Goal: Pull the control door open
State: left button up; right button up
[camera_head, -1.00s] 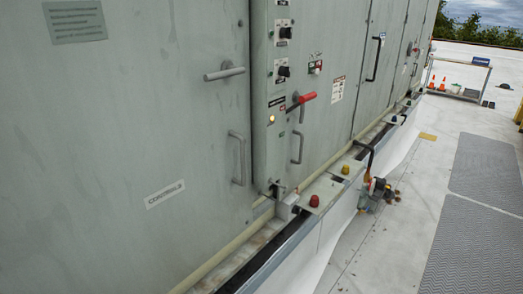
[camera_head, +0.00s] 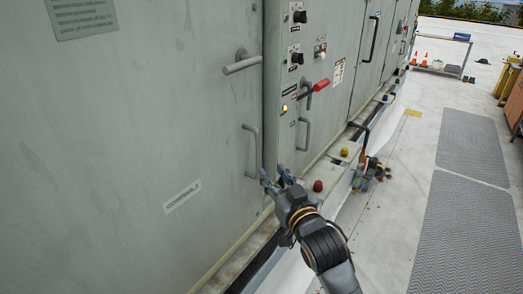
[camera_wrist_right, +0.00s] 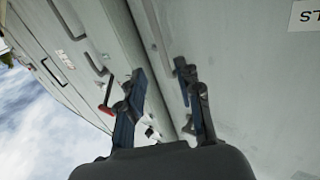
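The control door (camera_head: 140,140) is the grey panel at the left in the head view, with a "CONTROLS" label (camera_head: 182,197). A grey lever handle (camera_head: 243,63) is high near its right edge. A vertical pull handle (camera_head: 252,150) is lower on that edge. My right gripper (camera_head: 277,177) is open and empty just below and right of the pull handle, apart from it. In the right wrist view the two fingers (camera_wrist_right: 161,72) stand spread before the grey panels, with the label's end (camera_wrist_right: 306,15) at upper right. The door looks shut. My left gripper is not in view.
Right of the door are a switch panel with a red-handled lever (camera_head: 312,88) and another pull handle (camera_head: 303,134). Below are a red knob (camera_head: 318,186), a yellow knob (camera_head: 344,152) and a pipe fitting (camera_head: 370,172). The roof floor (camera_head: 405,190) at right is mostly open.

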aim_at(259, 154)
jog(key=p+x, duration=0.2)
jog(key=x, duration=0.7)
jog(key=shift+w+a, duration=0.25)
jog(key=shift+w, duration=0.05)
jog(key=shift+x, duration=0.75)
jog(key=shift+f, duration=0.1)
grip_shut()
